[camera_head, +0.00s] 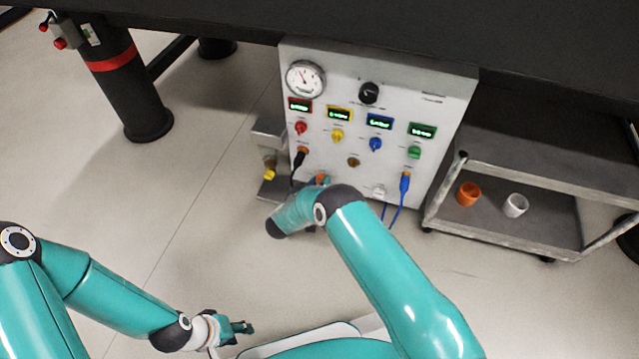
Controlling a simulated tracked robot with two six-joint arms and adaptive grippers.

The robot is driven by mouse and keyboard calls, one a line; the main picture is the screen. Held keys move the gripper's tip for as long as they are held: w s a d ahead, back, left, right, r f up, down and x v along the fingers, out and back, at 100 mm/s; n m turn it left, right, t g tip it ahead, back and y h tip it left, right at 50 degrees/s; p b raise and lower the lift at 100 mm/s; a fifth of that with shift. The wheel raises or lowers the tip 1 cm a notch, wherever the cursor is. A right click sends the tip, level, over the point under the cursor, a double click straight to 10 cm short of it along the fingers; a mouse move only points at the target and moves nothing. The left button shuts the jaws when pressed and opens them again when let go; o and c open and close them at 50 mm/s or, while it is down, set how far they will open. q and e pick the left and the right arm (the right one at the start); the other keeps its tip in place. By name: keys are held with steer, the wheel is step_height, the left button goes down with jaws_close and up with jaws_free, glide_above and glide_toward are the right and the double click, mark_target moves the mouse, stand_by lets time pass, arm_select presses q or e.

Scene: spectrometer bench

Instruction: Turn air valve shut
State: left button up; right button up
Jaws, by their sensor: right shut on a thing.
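The white instrument panel (395,95) stands under the dark bench, with a round gauge, a black knob and coloured knobs under small displays. An orange knob (321,179) shows low on the panel, partly covered by my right arm. My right gripper (314,187) is at this orange knob and shut on it; its fingers are mostly hidden behind my wrist. I cannot read any label that names the air valve. My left gripper (242,327) is low over the floor, away from the panel; I cannot tell whether its dark fingers are apart.
A yellow-tipped fitting (269,170) sits left of the panel. Black and blue cables (404,190) hang from the panel front. A grey cart (480,228) at right holds an orange cup (468,193) and a white cup (515,205).

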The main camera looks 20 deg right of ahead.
steer(key=shift+s+a+f+n+h, duration=0.1)
steer(key=shift+f+n+h, duration=0.15)
steer(key=shift+n+h, duration=0.3)
steer(key=o, duration=0.9)
steer(key=shift+o, duration=1.3)
steer(key=shift+r, duration=0.1)
steer(key=v, duration=1.2)
